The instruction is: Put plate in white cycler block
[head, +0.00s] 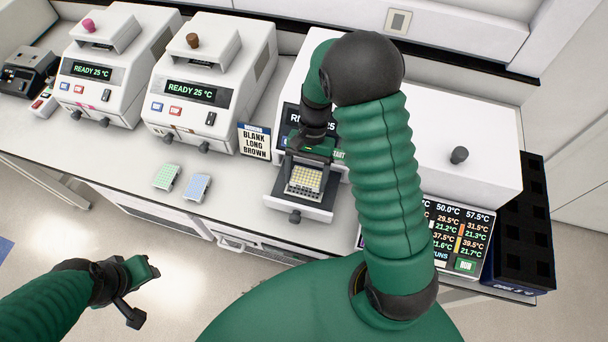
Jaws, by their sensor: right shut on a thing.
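A pale plate with a grid of yellowish wells (305,182) is over the pulled-out drawer (300,209) of the third white cycler (289,103). My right gripper (308,150) is at the plate's far edge and is shut on it. My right arm hides much of this cycler and its display. I cannot tell whether the plate rests in the block or hangs just above it. My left gripper (143,291) is open and empty, in front of the bench at the lower left.
Two white cyclers, with a pink knob (89,25) and a brown knob (193,40), read READY 25 °C. A green plate (167,177) and a blue plate (197,187) lie on the bench. A printed card (254,141), temperature screen (455,235) and black rack (523,225) stand nearby.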

